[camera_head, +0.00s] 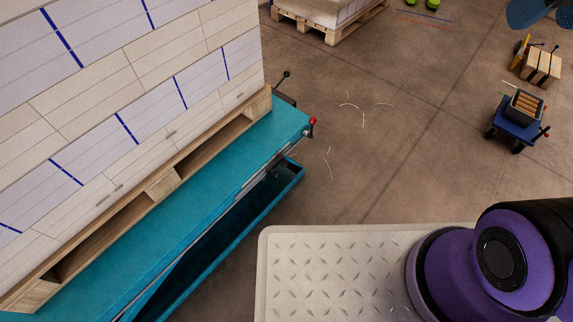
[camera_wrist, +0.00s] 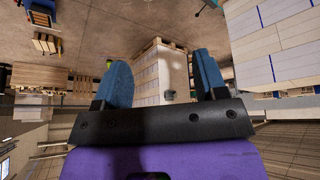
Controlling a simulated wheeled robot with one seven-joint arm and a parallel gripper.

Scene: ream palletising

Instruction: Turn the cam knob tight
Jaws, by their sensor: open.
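In the head view a small red ball knob (camera_head: 312,121) stands on a short dark stem at the near right corner of the teal platform (camera_head: 210,200). A black ball-ended lever (camera_head: 284,76) rises at the platform's far end. I cannot tell which of these, if either, is the cam knob. My gripper (camera_wrist: 160,60) shows in the wrist view with its two blue fingers wide apart and nothing between them. It points across the room towards a distant pallet stack (camera_wrist: 160,80). Neither knob can be made out in the wrist view.
A wooden pallet (camera_head: 160,184) with stacked white reams (camera_head: 120,90) fills the platform. An open teal trough (camera_head: 240,230) runs along its side. A blue cart (camera_head: 518,125) and another loaded pallet (camera_head: 330,18) stand farther off. The floor between is mostly clear, with thin pale strips lying on it.

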